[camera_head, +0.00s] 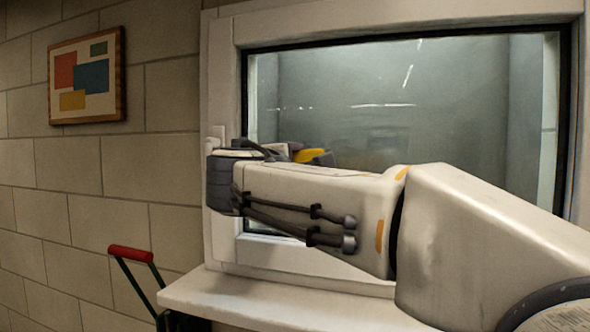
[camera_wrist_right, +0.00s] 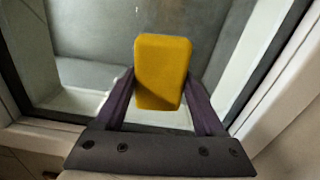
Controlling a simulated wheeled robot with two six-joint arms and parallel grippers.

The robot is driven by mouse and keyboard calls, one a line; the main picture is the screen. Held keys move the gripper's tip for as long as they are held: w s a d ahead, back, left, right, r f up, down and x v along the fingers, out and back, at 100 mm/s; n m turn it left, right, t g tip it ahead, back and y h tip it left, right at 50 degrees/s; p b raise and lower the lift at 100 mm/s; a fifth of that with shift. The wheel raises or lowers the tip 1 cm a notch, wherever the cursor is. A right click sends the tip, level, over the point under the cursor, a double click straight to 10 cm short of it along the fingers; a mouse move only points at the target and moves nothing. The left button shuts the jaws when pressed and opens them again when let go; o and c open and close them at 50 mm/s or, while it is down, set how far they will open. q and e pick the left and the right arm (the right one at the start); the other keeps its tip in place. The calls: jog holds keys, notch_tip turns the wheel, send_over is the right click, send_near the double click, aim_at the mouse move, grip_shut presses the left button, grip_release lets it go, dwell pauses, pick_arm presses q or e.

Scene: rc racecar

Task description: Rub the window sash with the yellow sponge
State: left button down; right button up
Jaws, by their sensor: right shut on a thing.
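The yellow sponge (camera_wrist_right: 162,70) is between the two purple fingers of my right gripper (camera_wrist_right: 160,95), which is shut on it in the right wrist view. In the head view only a small yellow part of the sponge (camera_head: 315,156) shows behind my right arm. The window sash (camera_head: 222,100) is a white frame with a black inner edge around a grey pane. My right gripper is in front of the lower left part of the window. I cannot tell whether the sponge touches it. My left gripper is not in view.
A white sill (camera_head: 240,298) juts out below the window. A red-handled item (camera_head: 130,254) with a dark green frame stands at the lower left. A framed picture (camera_head: 87,78) hangs on the block wall. My right arm covers the lower right of the window.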

jog(key=shift+s+d+f+b, duration=0.1)
jog(key=shift+d+b, duration=0.15)
jog(key=shift+d, duration=0.2)
jog(key=shift+s+d+f+b, duration=0.1)
jog(key=shift+d+b, duration=0.15)
jog(key=shift+d, duration=0.15)
jog(key=shift+s+d+r+b, duration=0.2)
jog(key=shift+d+b, duration=0.1)
jog(key=shift+d, duration=0.25)
jog(key=shift+s+d+f+b, duration=0.15)
jog(key=shift+s+d+b, duration=0.1)
jog(key=shift+d+b, duration=0.45)
jog(key=s+d+b, duration=0.3)
jog(key=d, duration=0.7)
jog(key=shift+s+d+b, duration=0.25)
jog(key=shift+d+b, duration=0.1)
jog(key=shift+b, duration=0.05)
jog(key=b+v, duration=0.2)
jog(key=v, duration=0.4)
